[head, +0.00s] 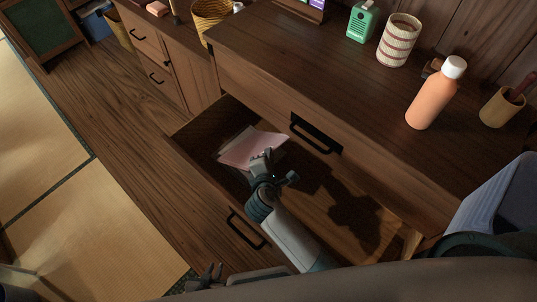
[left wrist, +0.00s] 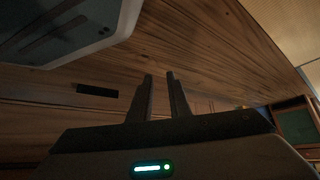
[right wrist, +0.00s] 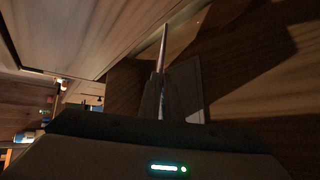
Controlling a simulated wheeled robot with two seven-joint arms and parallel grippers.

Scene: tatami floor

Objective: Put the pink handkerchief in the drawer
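The pink handkerchief (head: 250,147) is a flat, folded piece inside the open drawer (head: 187,157), near its left end in the head view. My right gripper (head: 264,157) reaches down into the drawer and is shut on the handkerchief's near edge. In the right wrist view the handkerchief (right wrist: 163,45) shows nearly edge-on as a thin pale strip between the fingers. I cannot tell whether it touches the drawer floor. My left gripper (head: 214,271) is low, outside the drawer front, with its fingers apart and empty in the left wrist view (left wrist: 160,80).
A greyish flat piece (right wrist: 187,85) lies in the drawer beside the handkerchief. On the cabinet top stand an orange bottle (head: 436,95), a woven cup (head: 398,40), a green box (head: 361,20) and a pen cup (head: 501,107). The drawer's right part is bare.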

